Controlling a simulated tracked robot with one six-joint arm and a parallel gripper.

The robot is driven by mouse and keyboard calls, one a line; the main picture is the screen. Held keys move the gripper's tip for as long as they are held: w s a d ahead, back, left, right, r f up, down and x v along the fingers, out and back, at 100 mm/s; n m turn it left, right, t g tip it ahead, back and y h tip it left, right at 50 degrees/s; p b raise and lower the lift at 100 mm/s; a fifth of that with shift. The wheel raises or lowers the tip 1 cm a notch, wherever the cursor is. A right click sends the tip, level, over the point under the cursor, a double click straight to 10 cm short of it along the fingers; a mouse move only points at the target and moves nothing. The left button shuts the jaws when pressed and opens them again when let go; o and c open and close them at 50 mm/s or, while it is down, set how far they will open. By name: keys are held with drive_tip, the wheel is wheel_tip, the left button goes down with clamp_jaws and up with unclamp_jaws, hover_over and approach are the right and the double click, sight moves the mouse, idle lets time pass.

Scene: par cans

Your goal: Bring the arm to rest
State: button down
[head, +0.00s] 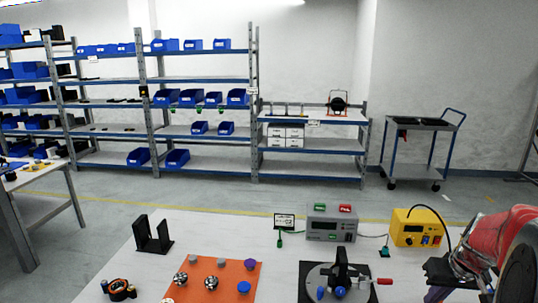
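My arm (497,243), with a red covering and a large dark round joint, shows at the right edge above the white table (205,232). A dark part at its left end, which looks like my gripper (440,272), hangs over the right side of the table, right of the black fixture (343,270). Its fingertips cannot be made out, so I cannot tell whether it is open or shut. I see nothing clearly held. Part of the arm is cut off by the frame edge.
An orange mat (220,265) bears several small knobs and metal parts. A black bracket (153,237), a grey meter box (332,224) and a yellow power unit (417,228) stand on the table. Shelves with blue bins (178,158) and a cart (418,123) are behind.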

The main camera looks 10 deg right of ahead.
drive_tip(key=s+a+r+n, duration=0.1)
drive_tip(key=s+a+r, duration=0.2)
drive_tip(key=a, duration=0.7)
drive_tip(key=s+a+r+n+t, duration=0.1)
drive_tip(key=s+a+r, duration=0.2)
drive_tip(key=a, duration=0.8)
drive_tip(key=s+a+r+n+t, duration=0.1)
drive_tip(key=s+a+r, duration=0.2)
drive_tip(key=s+a, duration=0.3)
drive_tip(key=a, duration=0.5)
drive_tip(key=shift+s+a, duration=0.15)
drive_tip(key=shift+s, duration=0.05)
